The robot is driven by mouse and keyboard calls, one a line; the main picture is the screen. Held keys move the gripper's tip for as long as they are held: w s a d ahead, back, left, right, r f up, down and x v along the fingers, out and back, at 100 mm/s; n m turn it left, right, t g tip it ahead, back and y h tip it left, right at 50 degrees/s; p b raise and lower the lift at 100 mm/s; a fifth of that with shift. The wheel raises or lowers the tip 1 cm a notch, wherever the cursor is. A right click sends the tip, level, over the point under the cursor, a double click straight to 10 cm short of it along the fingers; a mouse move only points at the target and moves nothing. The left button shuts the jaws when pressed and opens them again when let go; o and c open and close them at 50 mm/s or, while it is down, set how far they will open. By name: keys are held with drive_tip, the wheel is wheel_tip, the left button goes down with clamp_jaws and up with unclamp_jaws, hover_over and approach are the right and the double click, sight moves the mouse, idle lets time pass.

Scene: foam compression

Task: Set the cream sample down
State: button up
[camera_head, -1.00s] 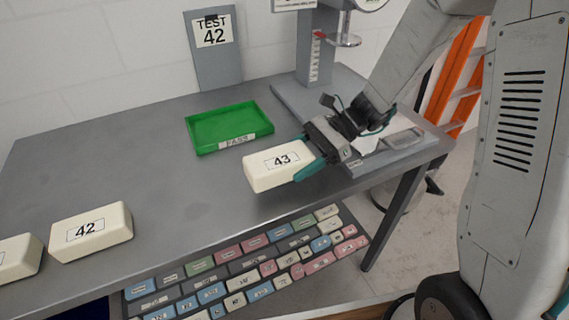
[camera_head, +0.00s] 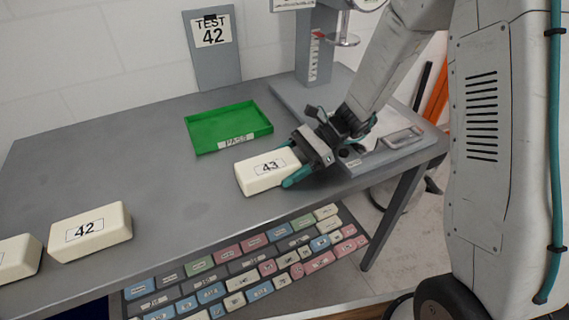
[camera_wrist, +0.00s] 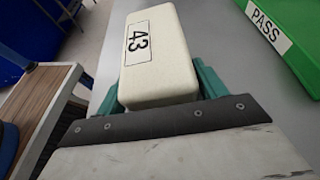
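The cream sample is a block labelled 43 (camera_head: 262,178); it also shows in the wrist view (camera_wrist: 160,68). My gripper (camera_head: 285,163) has its teal fingers on either side of the block's near end, seemingly touching it, and is shut on it. In the wrist view the gripper (camera_wrist: 160,90) has the block between its two fingers, pointing away from the palm. The block is low over the grey table (camera_head: 185,200), near its front edge. I cannot tell whether its underside touches the table.
A green PASS tray (camera_head: 228,128) lies just behind the block. A cream block labelled 42 (camera_head: 90,232) and another cream block (camera_head: 18,258) stand at left. A test stand (camera_head: 318,60) is at the back. Labelled blocks fill a lower shelf (camera_head: 245,275). The table's middle left is clear.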

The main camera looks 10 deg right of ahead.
drive_tip(key=shift+o, duration=0.9)
drive_tip(key=shift+r, duration=0.1)
drive_tip(key=shift+d+r, duration=0.1)
drive_tip(key=shift+r, duration=0.05)
drive_tip(key=v, duration=1.1)
drive_tip(key=shift+d+r, duration=0.15)
drive_tip(key=shift+d, duration=0.2)
drive_tip(key=s+r+n+h, duration=0.7)
drive_tip(key=s+r+n, duration=0.15)
drive_tip(key=s, duration=0.35)
drive_tip(key=s+d+r+n+t+h, duration=0.2)
drive_tip(key=s+d+n+h, duration=0.1)
drive_tip(key=s, duration=0.3)
drive_tip(key=s+d+r+n+t+h, duration=0.2)
drive_tip(key=s+d+n+t+h, duration=0.1)
drive_tip(key=s, duration=0.3)
drive_tip(key=shift+s+d, duration=0.3)
drive_tip(key=shift+d, duration=0.1)
